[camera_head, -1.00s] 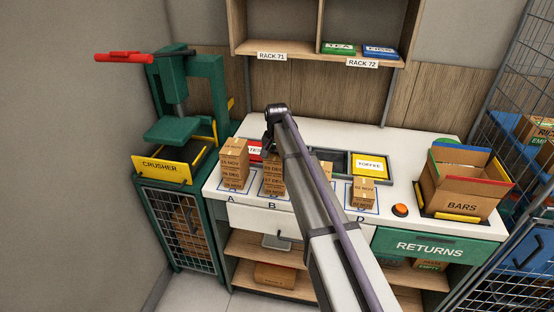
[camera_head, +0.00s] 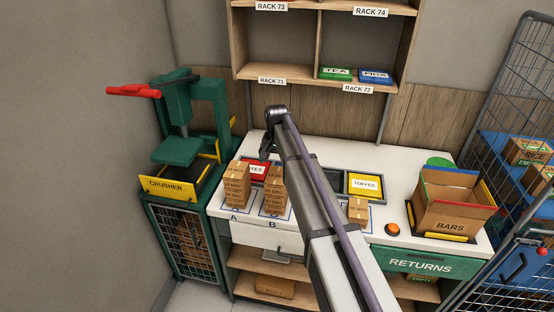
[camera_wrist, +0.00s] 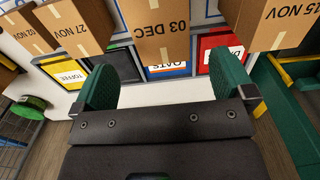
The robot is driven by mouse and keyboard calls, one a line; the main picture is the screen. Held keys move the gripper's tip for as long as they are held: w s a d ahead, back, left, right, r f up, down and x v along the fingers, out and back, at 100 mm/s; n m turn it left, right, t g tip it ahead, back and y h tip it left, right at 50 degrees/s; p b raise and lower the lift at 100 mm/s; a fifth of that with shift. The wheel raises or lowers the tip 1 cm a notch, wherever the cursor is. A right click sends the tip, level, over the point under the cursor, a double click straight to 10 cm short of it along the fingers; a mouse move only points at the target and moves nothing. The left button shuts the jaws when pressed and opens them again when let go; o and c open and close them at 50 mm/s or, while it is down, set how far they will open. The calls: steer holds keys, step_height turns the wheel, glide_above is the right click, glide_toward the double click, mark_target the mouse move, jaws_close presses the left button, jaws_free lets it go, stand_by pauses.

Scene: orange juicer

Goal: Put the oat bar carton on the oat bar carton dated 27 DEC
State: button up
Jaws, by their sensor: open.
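Brown oat bar cartons stand in marked bays on the counter. The head view shows stack A (camera_head: 237,188), stack B (camera_head: 274,192) and a carton at the right (camera_head: 358,211); my arm hides the space between. In the upside-down wrist view I read a carton marked 03 DEC (camera_wrist: 160,28), one marked 27 NOV (camera_wrist: 75,27), one marked 02 NOV (camera_wrist: 24,33) and one that seems marked 15 NOV (camera_wrist: 268,25). I can read no 27 DEC. My gripper (camera_wrist: 165,82) is open and empty, the 03 DEC carton showing beyond its green fingers.
Behind the stacks lie trays, including a yellow TOFFEE tray (camera_head: 365,185). A green crusher (camera_head: 185,130) stands left. An open BARS box (camera_head: 455,203) and an orange button (camera_head: 392,229) are right. A rack (camera_head: 318,85) hangs above the back; a wire cage (camera_head: 515,150) stands far right.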

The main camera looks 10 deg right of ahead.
steer(key=shift+s+r+p, duration=0.2)
steer(key=shift+r+p, duration=0.1)
steer(key=shift+r, duration=0.75)
steer(key=s+n, duration=0.5)
steer(key=s, duration=2.9)
step_height(320, 180, down, 12)
steer(key=w+b, duration=0.1)
steer(key=b, duration=1)
steer(key=shift+r+b, duration=0.2)
steer(key=shift+b, duration=0.1)
